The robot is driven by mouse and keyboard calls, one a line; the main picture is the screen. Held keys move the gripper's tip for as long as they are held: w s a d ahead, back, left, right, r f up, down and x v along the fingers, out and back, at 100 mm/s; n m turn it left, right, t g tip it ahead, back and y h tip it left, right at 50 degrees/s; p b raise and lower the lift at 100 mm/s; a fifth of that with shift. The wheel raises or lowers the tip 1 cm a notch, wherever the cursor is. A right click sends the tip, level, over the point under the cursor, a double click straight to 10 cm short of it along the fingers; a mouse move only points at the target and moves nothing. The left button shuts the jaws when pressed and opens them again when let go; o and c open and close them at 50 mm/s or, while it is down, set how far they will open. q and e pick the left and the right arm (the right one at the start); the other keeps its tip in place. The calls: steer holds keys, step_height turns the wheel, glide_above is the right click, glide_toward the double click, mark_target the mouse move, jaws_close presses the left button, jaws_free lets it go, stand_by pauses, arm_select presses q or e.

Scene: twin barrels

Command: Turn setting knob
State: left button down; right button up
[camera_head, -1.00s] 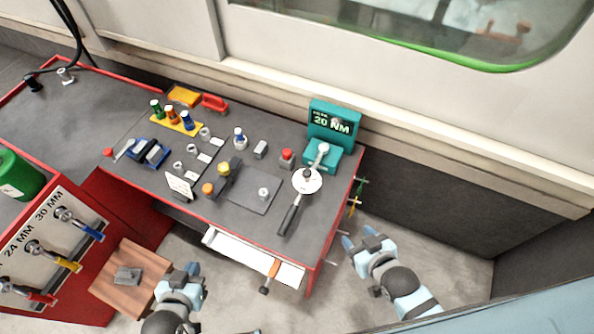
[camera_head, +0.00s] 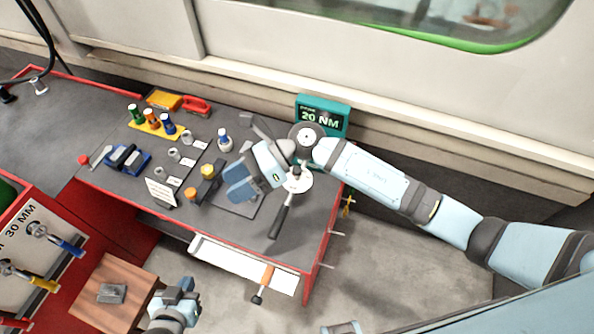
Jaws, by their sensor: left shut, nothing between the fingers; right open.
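The teal tester (camera_head: 322,112) at the table's back right has a display reading 20 NM; its lower part is hidden behind my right arm. A wrench with a dark handle (camera_head: 281,221) and a white round dial (camera_head: 301,184) lies in front of it. A small knob-like part (camera_head: 296,171) stands at the dial, partly covered by my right wrist; I cannot tell whether it is the setting knob. My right gripper (camera_head: 241,184) is open and empty, above the grey pad (camera_head: 240,208), left of the dial. My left gripper (camera_head: 186,289) is shut and empty, low in front of the table.
An orange-topped and a yellow-topped part (camera_head: 208,171) stand just left of my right gripper. Green, orange and blue bottles stand on a yellow holder (camera_head: 153,127). An open white drawer (camera_head: 240,262) juts from the front. A wooden stool (camera_head: 115,290) stands front left.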

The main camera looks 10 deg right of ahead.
steer(key=w+d+f+n+h+b, duration=0.1)
steer(key=w+d+f+n+h, duration=0.3)
steer(key=n+h, duration=0.15)
steer(key=n+t+h+b, duration=0.1)
steer(key=n+t+h, duration=0.25)
steer(key=h, duration=0.55)
glide_above(297, 174)
steer(key=w, duration=0.1)
steer(key=shift+m, duration=0.3)
step_height(297, 174, down, 14)
steer(key=shift+w+d+p, duration=0.15)
steer(key=shift+p, duration=0.7)
steer(key=shift+c, duration=0.5)
steer(key=c, duration=0.8)
